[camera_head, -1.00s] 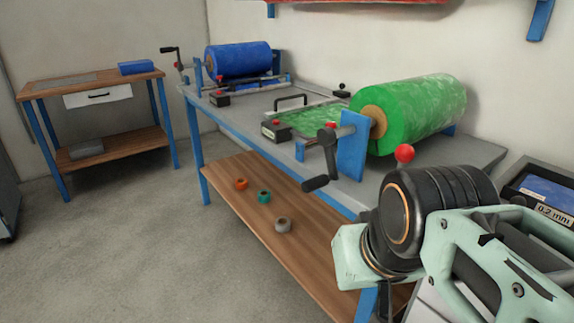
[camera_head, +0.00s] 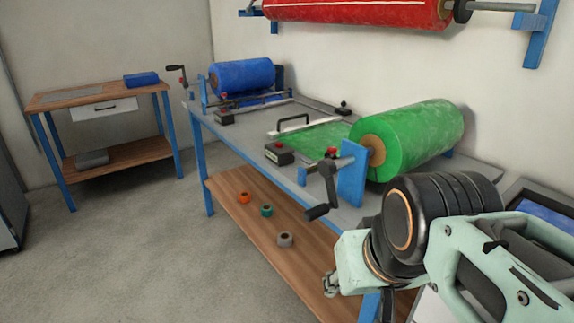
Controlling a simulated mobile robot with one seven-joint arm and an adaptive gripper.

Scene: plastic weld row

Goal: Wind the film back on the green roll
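The green roll (camera_head: 425,135) lies on its side on a brown core, held by a blue stand (camera_head: 351,176) on the grey bench. A dark crank (camera_head: 325,182) on the core's near end hangs down, with a black handle (camera_head: 317,212). A sheet of green film (camera_head: 325,137) lies flat on the bench to the left of the roll. My arm crosses the lower right, in front of the bench. Only a small metal bit of my gripper (camera_head: 331,284) seems to show below the arm, apart from the crank; its fingers cannot be made out.
A blue roll (camera_head: 241,75) with its own crank stands farther along the bench (camera_head: 242,130). A red roll (camera_head: 355,10) hangs on the wall. Tape rolls (camera_head: 266,210) lie on the lower wooden shelf. A side table (camera_head: 100,97) stands back left. The floor at left is clear.

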